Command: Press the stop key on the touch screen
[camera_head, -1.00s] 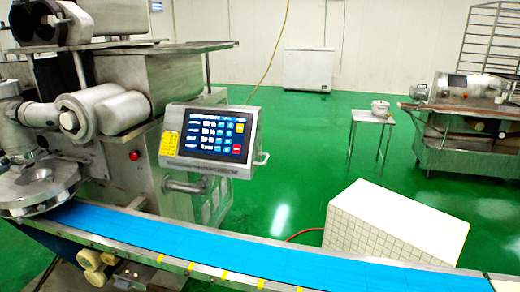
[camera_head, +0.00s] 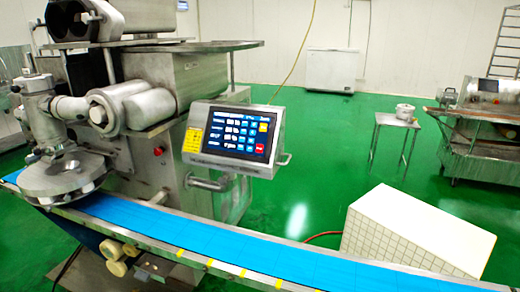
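The touch screen (camera_head: 238,132) sits in a grey metal housing on the side of the encrusting machine (camera_head: 150,90), a little left of the middle of the head view. It is lit, with a dark blue background and rows of white and blue keys. A small red key (camera_head: 260,149) shows at its lower right and a yellow key (camera_head: 263,127) at its upper right. The lettering is too small to read, so I cannot tell for certain which is the stop key. Neither of my grippers is in view.
A blue conveyor belt (camera_head: 230,245) runs across the foreground below the screen. A white tiled block (camera_head: 415,235) stands behind it at right. A small metal table (camera_head: 395,122), a white chest freezer (camera_head: 331,69) and another machine (camera_head: 480,125) stand farther back. Green floor lies open between them.

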